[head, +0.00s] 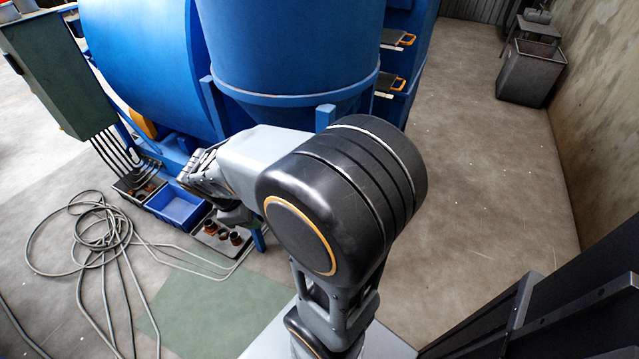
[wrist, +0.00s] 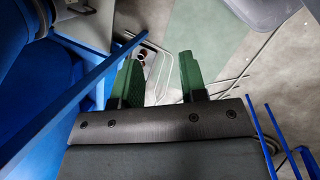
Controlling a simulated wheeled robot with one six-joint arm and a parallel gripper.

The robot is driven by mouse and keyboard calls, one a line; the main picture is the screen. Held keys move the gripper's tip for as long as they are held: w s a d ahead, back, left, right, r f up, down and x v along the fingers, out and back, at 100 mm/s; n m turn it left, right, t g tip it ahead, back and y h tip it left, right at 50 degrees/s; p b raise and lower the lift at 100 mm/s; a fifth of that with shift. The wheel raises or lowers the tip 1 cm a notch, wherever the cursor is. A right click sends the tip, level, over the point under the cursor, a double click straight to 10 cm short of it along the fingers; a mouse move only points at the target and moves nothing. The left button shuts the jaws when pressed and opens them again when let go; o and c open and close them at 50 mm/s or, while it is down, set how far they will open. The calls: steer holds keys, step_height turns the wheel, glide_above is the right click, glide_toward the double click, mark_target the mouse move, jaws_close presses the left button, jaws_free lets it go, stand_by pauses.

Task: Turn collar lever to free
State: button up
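I cannot pick out the collar lever for certain in either view. The blue drum blaster (head: 290,45) stands ahead, with a wide blue cylinder narrowing below its rim. My gripper shows in the wrist view (wrist: 160,77) with two green fingers well apart and nothing between them; floor and a tray show beyond the gap. In the head view my arm reaches left, low in front of the machine, and hides part of its lower side. A blue frame bar (wrist: 85,90) runs diagonally just left of the fingers in the wrist view. A dark round part (wrist: 22,18) shows at the upper left there.
A blue bin (head: 177,207) and a grey tray with brown parts (head: 215,238) sit on the floor below my gripper. Hoses (head: 85,235) lie coiled at left. Thin blue bars (wrist: 262,135) stand right of my gripper. Open floor (head: 480,150) lies at right.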

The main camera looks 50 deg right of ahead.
steer(key=w+d+f+n+g+h, duration=0.1)
steer(key=w+d+f+n+h, duration=0.55)
steer(key=n, duration=0.55)
steer(key=w+d+f+n+g+h, duration=0.1)
steer(key=w+d+f+n+h, duration=0.25)
steer(key=d+f+n, duration=0.65)
steer(key=shift+n, duration=0.9)
steer(key=x, duration=0.3)
steer(key=r+b+x, duration=0.1)
steer(key=x, duration=0.3)
steer(key=s+r+b+x, duration=0.1)
steer(key=x, duration=0.3)
steer(key=shift+d+r, duration=0.1)
steer(key=shift+d, duration=0.3)
steer(key=shift+c, duration=0.5)
jaws_close()
